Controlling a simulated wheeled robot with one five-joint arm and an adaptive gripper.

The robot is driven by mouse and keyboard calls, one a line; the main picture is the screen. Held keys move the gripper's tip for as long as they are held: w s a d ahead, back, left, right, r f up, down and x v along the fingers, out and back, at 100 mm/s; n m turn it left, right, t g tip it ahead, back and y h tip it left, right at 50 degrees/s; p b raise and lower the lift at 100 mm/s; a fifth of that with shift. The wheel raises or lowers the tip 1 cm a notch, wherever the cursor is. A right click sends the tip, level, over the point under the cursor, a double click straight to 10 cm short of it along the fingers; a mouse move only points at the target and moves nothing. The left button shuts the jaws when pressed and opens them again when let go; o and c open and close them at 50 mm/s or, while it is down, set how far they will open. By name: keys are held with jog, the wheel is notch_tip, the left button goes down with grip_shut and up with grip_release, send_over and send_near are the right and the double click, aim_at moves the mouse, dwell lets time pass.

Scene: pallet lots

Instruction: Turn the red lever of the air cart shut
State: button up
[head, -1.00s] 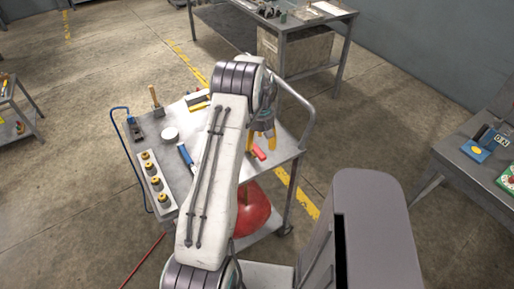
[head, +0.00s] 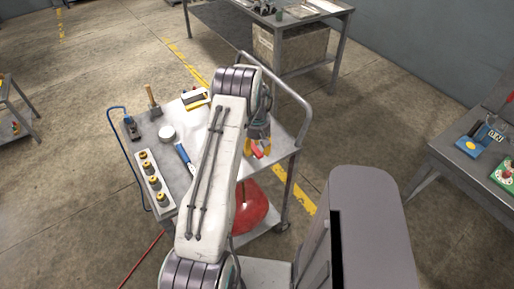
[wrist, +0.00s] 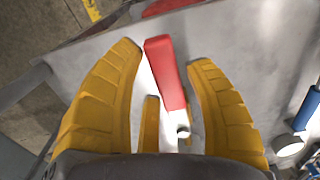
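The red lever (head: 256,150) is on the top of the air cart (head: 290,138), near its right side, partly covered by my gripper. In the wrist view the red lever (wrist: 165,68) stands between my two yellow fingers, with gaps on both sides. My gripper (wrist: 168,58) is open around it and holds nothing. The lever's near end meets a small pale metal fitting (wrist: 183,132). A narrow yellow piece (wrist: 150,122) is beside the lever; I cannot tell what it belongs to. In the head view my gripper (head: 257,146) is low over the cart top.
A red tank (head: 251,207) sits on the lower shelf. The cart top also bears a blue-handled tool (head: 183,155), a white round item (head: 167,132) and a strip with yellow knobs (head: 152,174). A workbench (head: 345,22) stands behind, a table (head: 448,150) at right.

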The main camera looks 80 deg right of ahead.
grip_shut()
jog(key=shift+a, duration=0.1)
